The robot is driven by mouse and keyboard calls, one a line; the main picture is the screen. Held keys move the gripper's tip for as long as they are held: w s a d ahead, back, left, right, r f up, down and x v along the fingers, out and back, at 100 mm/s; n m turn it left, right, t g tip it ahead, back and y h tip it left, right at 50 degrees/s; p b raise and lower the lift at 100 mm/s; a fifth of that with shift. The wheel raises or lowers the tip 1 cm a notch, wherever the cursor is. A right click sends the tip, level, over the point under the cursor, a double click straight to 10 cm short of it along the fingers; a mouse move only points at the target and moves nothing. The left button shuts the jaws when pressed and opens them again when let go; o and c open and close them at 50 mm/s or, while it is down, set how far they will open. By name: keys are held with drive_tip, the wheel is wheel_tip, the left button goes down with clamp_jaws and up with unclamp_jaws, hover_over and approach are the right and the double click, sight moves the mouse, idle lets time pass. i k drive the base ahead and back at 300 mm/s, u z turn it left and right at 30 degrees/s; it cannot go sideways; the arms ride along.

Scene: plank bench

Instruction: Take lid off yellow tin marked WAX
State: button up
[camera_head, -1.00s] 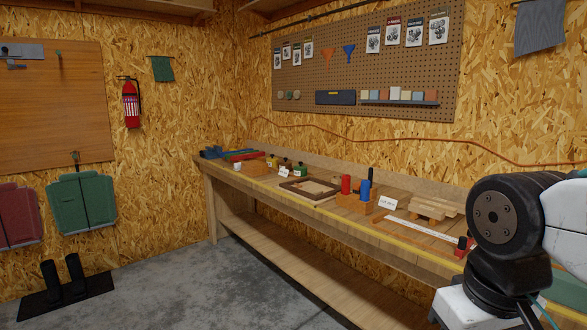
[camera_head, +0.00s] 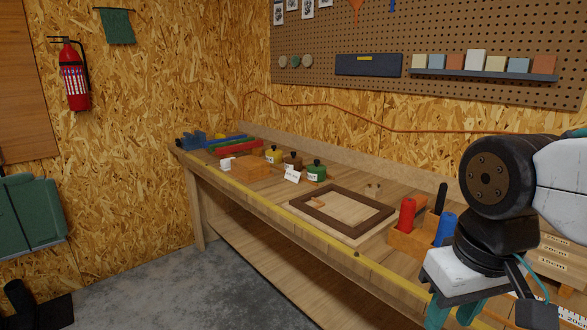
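The yellow tin (camera_head: 273,156) is small and stands towards the far end of the plank bench. A dark lid with a knob sits on it, and a pale label is on its front, too small to read. A brown tin (camera_head: 293,160) and a green tin (camera_head: 316,172) stand to its right, each with a dark knobbed top. My gripper (camera_head: 455,317) is at the bottom right, well away from the tins. Its teal fingers run off the lower edge, so their tips are hidden.
A wooden block (camera_head: 250,168) stands left of the tins, and a white card (camera_head: 292,174) stands in front of them. A dark frame (camera_head: 342,212) lies nearer. A wooden holder (camera_head: 408,241) with red and blue pieces stands between my arm and the frame.

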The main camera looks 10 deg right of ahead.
sight(273, 152)
drive_tip(key=i, duration=0.15)
drive_tip(key=u, duration=0.55)
drive_tip(key=k, duration=0.6)
drive_tip(key=u, duration=1)
drive_tip(key=i, duration=2.95)
drive_tip(key=z, duration=0.65)
drive_tip(key=i, duration=0.95)
drive_tip(key=z, duration=1.75)
drive_tip(key=i, duration=0.8)
drive_tip(key=z, duration=0.65)
